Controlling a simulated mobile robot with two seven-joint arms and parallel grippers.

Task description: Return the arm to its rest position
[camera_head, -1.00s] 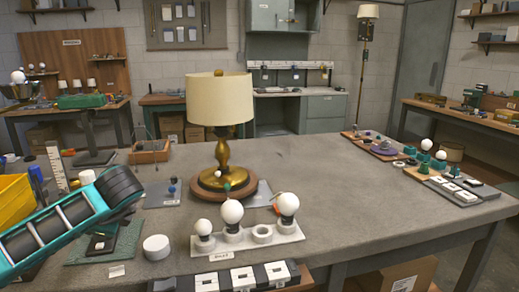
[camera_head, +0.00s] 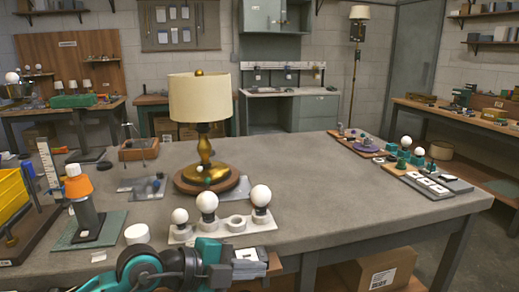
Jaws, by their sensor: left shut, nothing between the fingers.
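The brass table lamp (camera_head: 205,155) stands upright on its round wooden base, with its cream shade (camera_head: 200,98) on top. My left arm lies low along the bottom edge of the head view, teal and black. Its gripper (camera_head: 235,268) is at the arm's right end, in front of the bulb rack (camera_head: 245,238) and well apart from the lamp. It is shut and empty; its fingertips are hard to make out. The rack holds several white bulbs (camera_head: 208,202) and an empty ring. My right gripper is not in view.
A small orange-topped lamp (camera_head: 78,184) stands on a green mat (camera_head: 112,230) at left, beside a yellow bin (camera_head: 12,198). A white puck (camera_head: 137,234) sits near the front edge. My arm partly hides a switch tray (camera_head: 248,254). The table's middle right (camera_head: 330,190) is clear.

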